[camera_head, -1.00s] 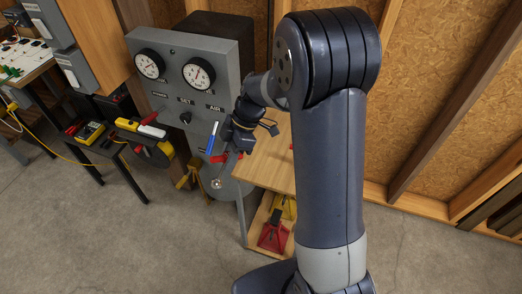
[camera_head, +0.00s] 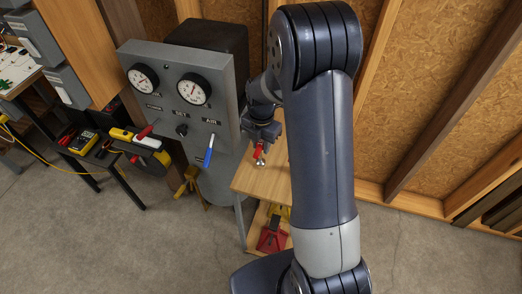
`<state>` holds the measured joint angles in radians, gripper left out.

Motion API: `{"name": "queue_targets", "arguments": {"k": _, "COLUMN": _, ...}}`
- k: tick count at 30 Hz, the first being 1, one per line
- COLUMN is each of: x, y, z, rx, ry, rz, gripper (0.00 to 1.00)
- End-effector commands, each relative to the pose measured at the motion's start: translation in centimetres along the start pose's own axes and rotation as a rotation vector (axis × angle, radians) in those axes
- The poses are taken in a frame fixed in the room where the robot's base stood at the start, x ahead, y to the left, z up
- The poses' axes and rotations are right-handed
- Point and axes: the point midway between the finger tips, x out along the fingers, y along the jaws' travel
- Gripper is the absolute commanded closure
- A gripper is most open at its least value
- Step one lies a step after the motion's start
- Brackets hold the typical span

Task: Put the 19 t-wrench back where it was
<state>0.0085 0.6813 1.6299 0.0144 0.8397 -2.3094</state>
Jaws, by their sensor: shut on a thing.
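My gripper (camera_head: 261,138) is over the wooden bench top, to the right of the grey gauge panel. It is shut on a red-handled tool with a metal end, which looks like the t-wrench (camera_head: 258,151). The tool is held with its metal end pointing down toward the camera side. It is small in the picture, so its size marking cannot be read. I cannot tell whether it touches the wooden bench top (camera_head: 247,182). The upper part of the tool is hidden by the gripper.
The grey panel (camera_head: 222,93) with two gauges, a red lever (camera_head: 145,132) and a blue lever (camera_head: 209,150) stands close left of the gripper. A red jack (camera_head: 271,238) sits on the lower shelf. A dark side table (camera_head: 102,158) holds tools at left. Concrete floor is open in front.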

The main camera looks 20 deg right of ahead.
Motion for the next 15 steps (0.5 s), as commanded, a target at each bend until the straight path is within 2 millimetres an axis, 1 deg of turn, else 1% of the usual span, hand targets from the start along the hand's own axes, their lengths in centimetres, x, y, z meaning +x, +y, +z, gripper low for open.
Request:
{"name": "queue_targets", "arguments": {"k": 3, "x": 1.6, "y": -0.1, "z": -0.1, "rx": 0.000, "ry": 0.004, "rz": -0.004, "gripper": 1.00}}
{"name": "queue_targets", "arguments": {"k": 7, "x": 3.1, "y": -0.1, "z": 0.0, "rx": 0.001, "ry": 0.003, "rz": -0.003, "gripper": 1.00}}
{"name": "queue_targets", "arguments": {"k": 10, "x": 3.5, "y": 0.0, "z": 0.0, "rx": 0.001, "ry": 0.002, "rz": -0.001, "gripper": 1.00}}
{"name": "queue_targets", "arguments": {"k": 15, "x": 3.6, "y": 0.0, "z": 0.0, "rx": 0.001, "ry": 0.001, "rz": -0.001, "gripper": 1.00}}
